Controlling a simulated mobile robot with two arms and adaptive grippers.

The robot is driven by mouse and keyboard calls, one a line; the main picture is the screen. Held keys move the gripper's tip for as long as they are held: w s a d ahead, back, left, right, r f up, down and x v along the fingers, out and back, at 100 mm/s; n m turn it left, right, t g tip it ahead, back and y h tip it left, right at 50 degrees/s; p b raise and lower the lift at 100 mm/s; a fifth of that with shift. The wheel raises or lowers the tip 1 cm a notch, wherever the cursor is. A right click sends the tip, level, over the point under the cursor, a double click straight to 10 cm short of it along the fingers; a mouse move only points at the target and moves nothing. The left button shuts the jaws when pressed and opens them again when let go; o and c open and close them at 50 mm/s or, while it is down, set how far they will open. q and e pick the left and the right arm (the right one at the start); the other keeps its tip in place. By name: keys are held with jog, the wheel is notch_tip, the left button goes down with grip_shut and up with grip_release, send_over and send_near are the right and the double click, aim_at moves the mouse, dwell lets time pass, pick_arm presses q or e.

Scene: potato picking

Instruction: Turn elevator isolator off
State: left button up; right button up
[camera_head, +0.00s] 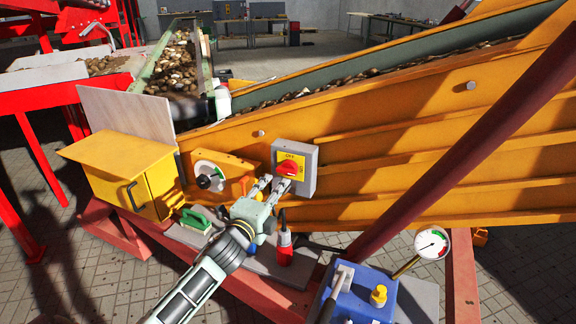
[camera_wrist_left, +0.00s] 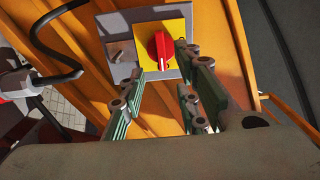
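The isolator is a grey box (camera_head: 308,171) with a yellow plate and a red rotary knob (camera_head: 287,168), mounted on the side of the orange elevator (camera_head: 400,150). In the left wrist view the red knob (camera_wrist_left: 160,47) sits on its yellow plate (camera_wrist_left: 178,30), beyond the fingertips. My left gripper (camera_head: 269,188) is just below and in front of the knob in the head view. Its green-padded fingers are apart with nothing between them, and the knob shows between their tips in the wrist view (camera_wrist_left: 165,75). Contact with the knob cannot be told. My right gripper is not in view.
A dial with a black knob (camera_head: 207,177) is left of the isolator, beside a yellow cabinet (camera_head: 130,170). A red plug (camera_head: 284,248) is below the gripper. A dark red beam (camera_head: 450,155) crosses on the right, near a gauge (camera_head: 432,243) and blue box (camera_head: 360,295).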

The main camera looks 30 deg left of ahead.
aim_at(287, 173)
pick_arm(q)
jog(key=shift+w+a+r, duration=0.1)
jog(key=shift+w+a, duration=0.1)
jog(key=shift+w, duration=1.05)
jog(key=shift+w+a+f, duration=0.1)
jog(key=shift+w+a, duration=0.1)
jog(key=shift+w, duration=1.05)
jog(key=shift+w+a+r, duration=0.1)
jog(key=shift+w+a, duration=0.1)
jog(key=shift+w, duration=1.05)
jog(key=shift+c, duration=0.3)
grip_shut()
